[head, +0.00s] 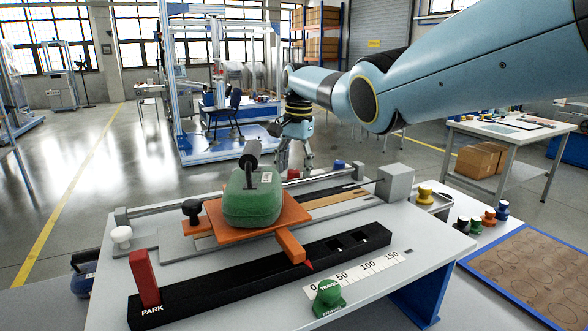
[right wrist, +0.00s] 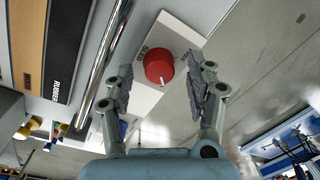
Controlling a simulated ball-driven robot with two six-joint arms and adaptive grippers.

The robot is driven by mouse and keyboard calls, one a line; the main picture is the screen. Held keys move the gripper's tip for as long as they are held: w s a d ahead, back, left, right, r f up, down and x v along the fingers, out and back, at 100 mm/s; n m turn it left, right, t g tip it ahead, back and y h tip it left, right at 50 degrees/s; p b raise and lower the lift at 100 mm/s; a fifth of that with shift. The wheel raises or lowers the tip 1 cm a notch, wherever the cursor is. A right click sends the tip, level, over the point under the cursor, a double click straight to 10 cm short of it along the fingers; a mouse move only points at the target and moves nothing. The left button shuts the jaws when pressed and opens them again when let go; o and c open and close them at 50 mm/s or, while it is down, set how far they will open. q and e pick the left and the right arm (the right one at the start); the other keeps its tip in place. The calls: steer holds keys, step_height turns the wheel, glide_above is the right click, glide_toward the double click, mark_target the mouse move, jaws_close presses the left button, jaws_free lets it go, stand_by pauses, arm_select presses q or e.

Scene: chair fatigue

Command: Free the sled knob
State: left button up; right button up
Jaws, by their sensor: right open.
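An orange sled plate (head: 288,213) sits on the bench rig and carries a green weight (head: 252,203) with a black handle on top. A black knob (head: 191,208) stands at the plate's left edge, with no gripper on it. My right gripper (head: 295,168) hangs at the rig's far side, behind the weight, pointing down. In the right wrist view its open fingers (right wrist: 161,76) are on either side of a red knob (right wrist: 159,68) on a white plate, with gaps on both sides. My left gripper is not in view.
A black rail (head: 270,275) with a red PARK block (head: 145,278) runs along the front. A green TRAVEL knob (head: 328,297) stands beside the scale (head: 358,273). Metal rods and a grey end block (head: 395,183) bound the rig. Several coloured knobs stand at right.

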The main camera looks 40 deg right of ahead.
steer(key=shift+f, duration=0.4)
steer(key=c, duration=1.1)
jaws_close()
